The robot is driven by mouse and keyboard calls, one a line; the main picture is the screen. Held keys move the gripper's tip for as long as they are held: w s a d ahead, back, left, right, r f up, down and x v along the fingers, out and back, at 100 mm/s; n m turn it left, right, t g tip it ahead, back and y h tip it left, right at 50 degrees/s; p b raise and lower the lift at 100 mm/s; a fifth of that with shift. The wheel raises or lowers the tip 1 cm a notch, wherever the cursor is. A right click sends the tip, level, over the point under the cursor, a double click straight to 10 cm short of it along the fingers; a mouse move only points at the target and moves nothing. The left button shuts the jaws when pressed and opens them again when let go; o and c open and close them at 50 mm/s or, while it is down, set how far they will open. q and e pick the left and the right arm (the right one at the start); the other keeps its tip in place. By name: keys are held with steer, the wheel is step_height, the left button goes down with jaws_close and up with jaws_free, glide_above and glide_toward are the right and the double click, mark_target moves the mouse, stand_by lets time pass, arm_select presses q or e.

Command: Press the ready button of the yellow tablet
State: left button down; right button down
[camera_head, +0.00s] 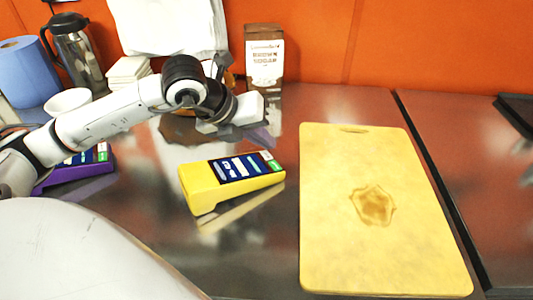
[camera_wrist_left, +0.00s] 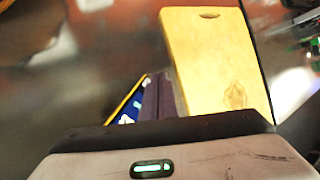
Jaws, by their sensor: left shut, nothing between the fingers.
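The yellow tablet (camera_head: 200,192) lies on the dark metal counter in the middle of the head view. Its dark screen tilts up and carries several pale labels and a green button (camera_head: 274,165) at its right end; the lettering is too small to read. My left gripper (camera_head: 262,136) is shut and empty, above and behind the tablet's right end, apart from it. In the left wrist view, my shut left fingers (camera_wrist_left: 160,100) show beside the yellow tablet (camera_wrist_left: 125,103) and hide part of it. My right gripper is not in view.
A yellow cutting board (camera_head: 340,250) with a brown stain lies right of the tablet. A purple tablet (camera_head: 100,168) sits partly behind my left arm. A brown carton (camera_head: 265,62), white bowl (camera_head: 68,102), steel jug (camera_head: 78,55) and blue roll (camera_head: 30,75) stand behind.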

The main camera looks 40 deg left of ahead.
mark_target(267, 155)
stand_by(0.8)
arm_select(q)
steer(key=shift+f+b, duration=0.45)
steer(key=shift+b, duration=0.3)
steer(key=shift+s+f+b, duration=0.15)
steer(key=shift+f+b, duration=0.2)
steer(key=shift+b, duration=0.2)
stand_by(0.5)
steer(key=shift+r, duration=0.1)
steer(key=shift+r+p, duration=0.45)
steer(key=shift+r, duration=0.2)
steer(key=shift+r, duration=0.1)
steer(key=r+p, duration=0.2)
steer(key=r, duration=0.1)
steer(key=w+r+p, duration=0.1)
steer(key=r, duration=0.1)
steer(key=shift+d+p, duration=0.15)
steer(key=shift+p, duration=0.2)
steer(key=shift+f, duration=0.1)
stand_by(0.4)
